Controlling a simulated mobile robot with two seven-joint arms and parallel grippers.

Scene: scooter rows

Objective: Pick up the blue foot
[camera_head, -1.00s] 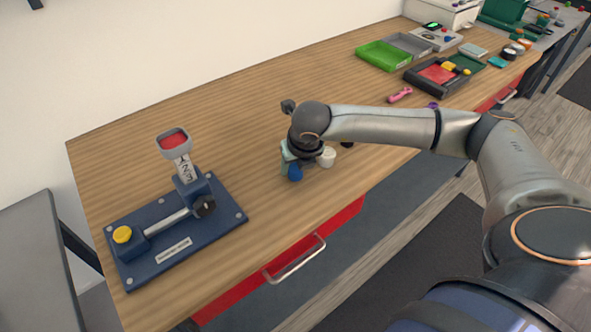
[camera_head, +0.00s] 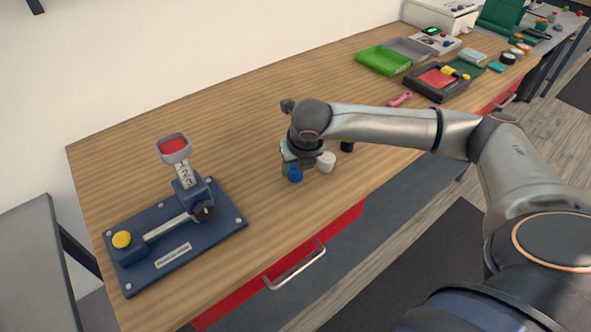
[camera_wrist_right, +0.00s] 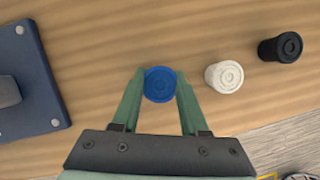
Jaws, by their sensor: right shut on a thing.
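The blue foot (camera_head: 295,173) is a small round piece at the front part of the wooden table. In the right wrist view the blue foot (camera_wrist_right: 159,85) lies between the two green fingers of my right gripper (camera_wrist_right: 158,88), one finger against each side. My right gripper (camera_head: 288,160) is shut on it, low over the table; its fingers are partly hidden by the wrist in the head view. I cannot tell whether the foot touches the table. My left gripper is not in view.
A white foot (camera_head: 326,161) and a black foot (camera_head: 347,145) stand close to the right. A dark blue fixture plate (camera_head: 225,221) with a lever is at the left. A green tray (camera_head: 383,60), a black tray (camera_head: 437,83) and a pink piece (camera_head: 400,99) lie farther back. The middle of the table is clear.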

